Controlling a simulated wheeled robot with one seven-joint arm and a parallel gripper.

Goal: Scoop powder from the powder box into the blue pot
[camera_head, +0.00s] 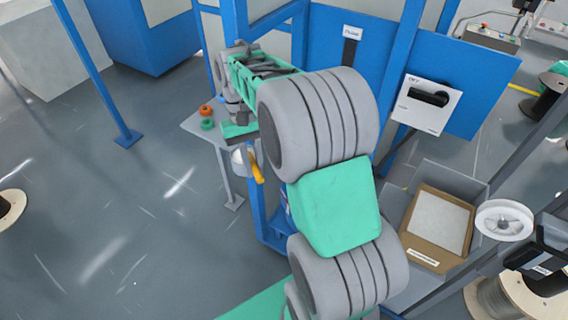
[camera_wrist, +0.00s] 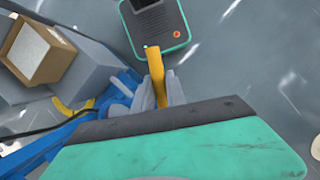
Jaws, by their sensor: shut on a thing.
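The powder box (camera_head: 409,240) is a brown cardboard box with a white label. White powder (camera_head: 440,222) lies in it. The box also shows at the upper left of the wrist view (camera_wrist: 22,28). My gripper (camera_wrist: 158,92) is shut on a yellow handle (camera_wrist: 155,68), which looks like the scoop's. The handle also shows in the head view (camera_head: 256,167), left of my arm and well away from the box. The scoop's bowl is not clear in either view, so I cannot tell if it holds powder. I cannot make out the blue pot.
The powder box sits in a grey bin (camera_head: 460,180). Blue frame posts (camera_head: 238,25) stand close to my arm.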

